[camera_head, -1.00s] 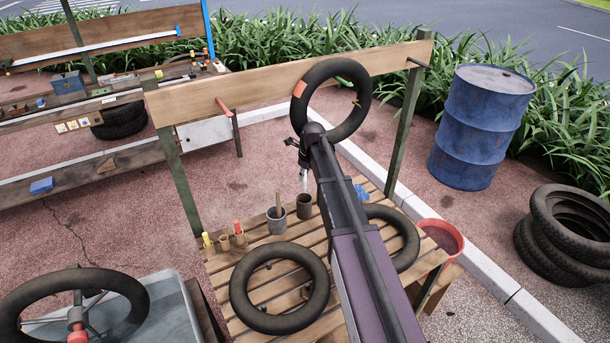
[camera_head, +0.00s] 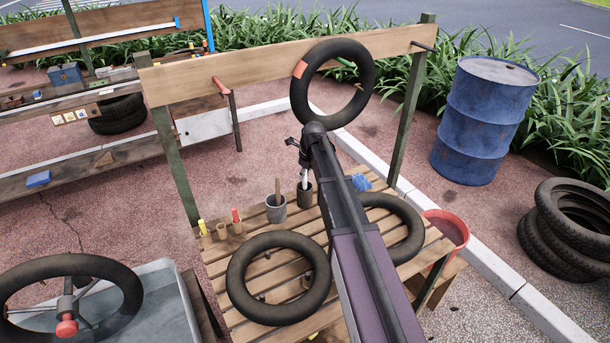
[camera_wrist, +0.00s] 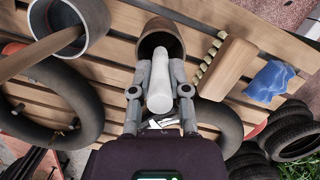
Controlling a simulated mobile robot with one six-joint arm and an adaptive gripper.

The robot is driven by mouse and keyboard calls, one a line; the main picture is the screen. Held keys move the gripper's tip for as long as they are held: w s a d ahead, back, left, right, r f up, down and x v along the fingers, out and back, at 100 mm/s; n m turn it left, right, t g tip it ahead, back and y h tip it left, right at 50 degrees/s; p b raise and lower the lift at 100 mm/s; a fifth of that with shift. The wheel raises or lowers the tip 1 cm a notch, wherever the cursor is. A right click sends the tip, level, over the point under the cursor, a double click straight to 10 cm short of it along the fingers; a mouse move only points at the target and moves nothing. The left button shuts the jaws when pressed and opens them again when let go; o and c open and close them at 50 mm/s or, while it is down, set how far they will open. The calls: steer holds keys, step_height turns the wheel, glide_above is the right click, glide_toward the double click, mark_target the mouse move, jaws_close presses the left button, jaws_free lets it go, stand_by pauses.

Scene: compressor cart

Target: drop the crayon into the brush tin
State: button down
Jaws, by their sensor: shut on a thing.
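My gripper (camera_wrist: 160,95) is shut on a white crayon (camera_wrist: 160,82), held between its two fingers. The crayon also shows as a small white piece in the head view (camera_head: 304,179). Its far end overlaps the mouth of a dark brown tin (camera_wrist: 164,27); I cannot tell whether the end is inside the rim. This tin stands on the slatted bench in the head view (camera_head: 305,197), below my gripper (camera_head: 304,172). A grey pot (camera_head: 276,212) with a wooden stick stands left of it and shows in the wrist view (camera_wrist: 97,20). I cannot tell which is the brush tin.
The bench (camera_head: 222,262) also bears tyre rings (camera_head: 238,283), small yellow and red items at its left, and a blue cloth (camera_wrist: 270,80). A wooden block brush (camera_wrist: 231,66) lies right of the brown tin. A red tub (camera_head: 447,230) stands right of the bench.

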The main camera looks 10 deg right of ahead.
steer(key=c, duration=0.5)
jaws_free()
steer(key=shift+d, duration=0.1)
steer(key=p+v, duration=0.4)
steer(key=w+a+p+v, duration=0.1)
steer(key=p+v, duration=0.2)
steer(key=shift+a+r, duration=0.1)
steer(key=shift+r, duration=0.05)
stand_by(0.9)
